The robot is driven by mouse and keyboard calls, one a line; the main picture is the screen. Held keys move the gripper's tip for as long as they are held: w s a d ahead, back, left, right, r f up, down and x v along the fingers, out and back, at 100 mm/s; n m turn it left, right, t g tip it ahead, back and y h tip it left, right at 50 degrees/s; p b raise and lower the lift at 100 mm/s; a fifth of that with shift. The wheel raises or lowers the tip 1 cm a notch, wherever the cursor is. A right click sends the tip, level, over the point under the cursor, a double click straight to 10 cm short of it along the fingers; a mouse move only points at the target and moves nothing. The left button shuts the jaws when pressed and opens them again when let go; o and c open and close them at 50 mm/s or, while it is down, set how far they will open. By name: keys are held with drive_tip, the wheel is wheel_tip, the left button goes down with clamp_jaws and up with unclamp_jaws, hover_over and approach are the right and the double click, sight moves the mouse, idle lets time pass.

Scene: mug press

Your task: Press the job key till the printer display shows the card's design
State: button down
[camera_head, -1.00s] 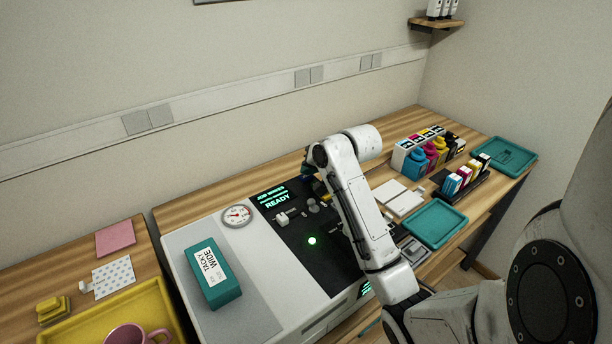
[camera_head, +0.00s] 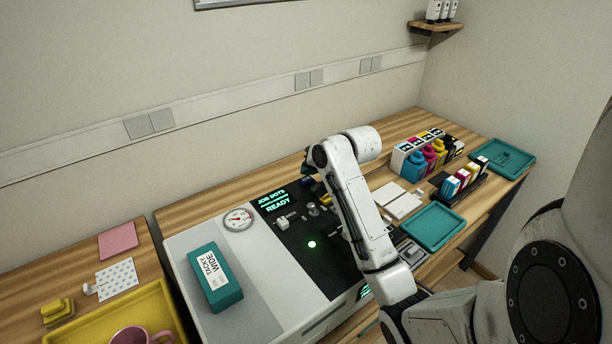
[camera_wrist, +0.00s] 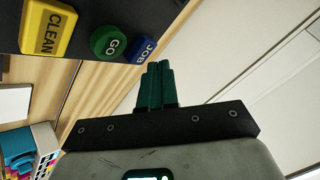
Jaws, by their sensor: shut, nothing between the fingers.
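The printer display (camera_head: 273,199) reads "JOB DOTS" and "READY" in green. A white card with a grey dot pattern (camera_head: 117,279) lies on the wood at left. In the wrist view the blue JOB key (camera_wrist: 143,49) is beside the green GO key (camera_wrist: 108,42) and the yellow CLEAN key (camera_wrist: 47,28). My gripper (camera_wrist: 156,66) is shut and empty, its teal fingertips close to the JOB key in the picture. I cannot tell whether they touch it. In the head view my arm hides most of the gripper.
A teal "TACKY WIDE" box (camera_head: 215,277) sits on the printer (camera_head: 185,250). A pressure gauge (camera_head: 238,219) is beside the display. Ink bottles (camera_head: 430,155) and an empty teal tray (camera_head: 433,227) stand right of my arm. A pink mug (camera_head: 140,336) is in the yellow tray (camera_head: 90,310).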

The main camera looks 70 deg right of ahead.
sight(309, 181)
drive_tip(key=shift+r, duration=0.2)
wheel_tip(309, 181, up, 5)
drive_tip(key=p, duration=0.5)
drive_tip(key=shift+f, duration=0.1)
drive_tip(key=shift+s, duration=0.1)
idle(0.9)
